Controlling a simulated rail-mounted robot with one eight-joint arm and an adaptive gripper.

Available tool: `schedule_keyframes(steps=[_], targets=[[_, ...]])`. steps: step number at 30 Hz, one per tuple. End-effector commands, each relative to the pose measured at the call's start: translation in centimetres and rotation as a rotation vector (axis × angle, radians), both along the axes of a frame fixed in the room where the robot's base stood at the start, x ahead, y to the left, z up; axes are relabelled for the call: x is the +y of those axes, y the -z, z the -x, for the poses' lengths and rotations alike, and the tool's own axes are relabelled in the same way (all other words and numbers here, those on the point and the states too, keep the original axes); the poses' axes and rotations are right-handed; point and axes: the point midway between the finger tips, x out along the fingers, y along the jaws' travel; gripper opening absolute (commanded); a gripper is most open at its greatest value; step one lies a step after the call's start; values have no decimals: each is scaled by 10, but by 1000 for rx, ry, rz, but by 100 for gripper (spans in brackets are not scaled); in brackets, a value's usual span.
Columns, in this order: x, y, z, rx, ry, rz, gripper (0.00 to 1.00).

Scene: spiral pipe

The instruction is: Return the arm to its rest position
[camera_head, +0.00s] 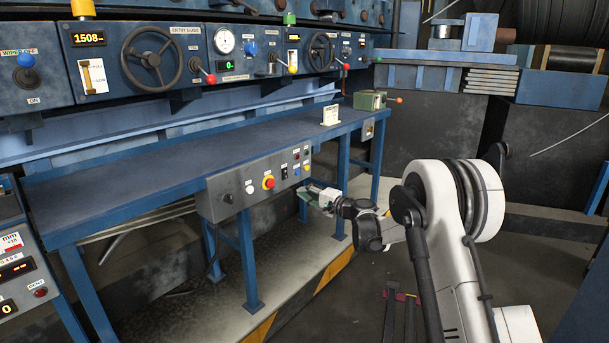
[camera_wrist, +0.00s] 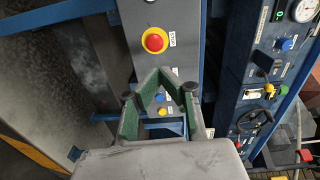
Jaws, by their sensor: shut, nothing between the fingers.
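My gripper (camera_head: 312,192) is near the right end of the grey control box on the front of the blue bench in the head view. My arm reaches to it from the right. In the wrist view, the green-sided fingers (camera_wrist: 158,78) are shut with nothing between them. They are in front of the grey control box (camera_wrist: 140,14), below its red button (camera_wrist: 154,40) in the picture. A blue button (camera_wrist: 160,97) and a yellow button (camera_wrist: 162,112) show through the gap inside the finger linkage. I cannot tell whether the fingertips touch the box.
The blue bench (camera_head: 150,150) carries the control box (camera_head: 220,195) with its red button (camera_head: 268,182). A panel (camera_head: 120,70) with handwheels and levers stands behind. A green box (camera_head: 370,100) sits at the bench's right end. Open floor (camera_head: 300,325) lies left of my arm.

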Motion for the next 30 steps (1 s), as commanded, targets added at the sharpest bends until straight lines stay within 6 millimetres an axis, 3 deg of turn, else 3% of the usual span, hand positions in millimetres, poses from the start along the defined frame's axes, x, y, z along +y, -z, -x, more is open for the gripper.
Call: schedule_keyframes(steps=[6,15,24,30], targets=[[-6,-57,37,-4,-7,143,0],[-21,-118,104,-5,-18,357,0],[-43,-162,186,-3,-27,569,0],[-61,-180,246,3,-35,710,0]])
